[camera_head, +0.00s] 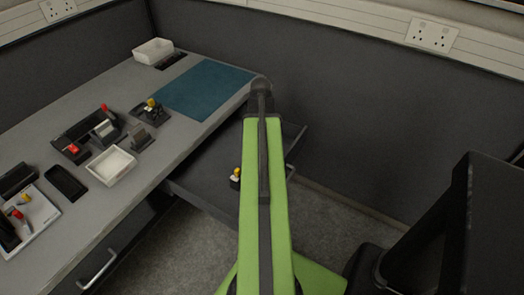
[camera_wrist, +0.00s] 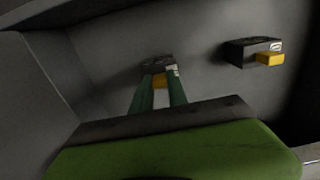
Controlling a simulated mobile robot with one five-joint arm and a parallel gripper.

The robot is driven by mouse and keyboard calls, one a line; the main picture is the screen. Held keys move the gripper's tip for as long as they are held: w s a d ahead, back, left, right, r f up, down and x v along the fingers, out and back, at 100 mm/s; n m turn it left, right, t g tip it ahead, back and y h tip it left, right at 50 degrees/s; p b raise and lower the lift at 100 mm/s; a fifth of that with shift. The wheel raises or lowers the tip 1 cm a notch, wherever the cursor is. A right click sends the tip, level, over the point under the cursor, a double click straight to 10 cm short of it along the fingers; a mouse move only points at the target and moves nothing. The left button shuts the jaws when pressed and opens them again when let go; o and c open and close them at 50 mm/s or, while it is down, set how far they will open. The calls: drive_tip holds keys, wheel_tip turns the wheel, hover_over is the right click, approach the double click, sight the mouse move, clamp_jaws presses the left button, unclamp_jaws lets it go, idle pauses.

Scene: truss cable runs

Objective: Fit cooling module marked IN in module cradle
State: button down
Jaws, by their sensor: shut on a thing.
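In the wrist view my gripper (camera_wrist: 159,85) is shut on a dark module (camera_wrist: 156,62) with a yellow part and a small pale label. The module is at or just above the grey drawer floor; contact cannot be told. A second dark module (camera_wrist: 247,48) with a yellow handle and pale label lies apart to the right. I cannot read either label. In the head view a dark module with a yellow-white top (camera_head: 236,176) sits in the open drawer, while my green arm hides the gripper. Dark holders stand on the bench; I cannot tell which is the module cradle.
The open drawer (camera_head: 205,190) juts out below the grey bench. On the bench are a dark holder with red-handled parts (camera_head: 72,150), a yellow-knobbed part (camera_head: 151,104), white trays (camera_head: 111,166) and a clear teal mat (camera_head: 205,88). Dark partition walls stand behind.

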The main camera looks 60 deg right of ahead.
drive_tip(key=shift+r+p, duration=4.3)
drive_tip(key=shift+r, duration=0.15)
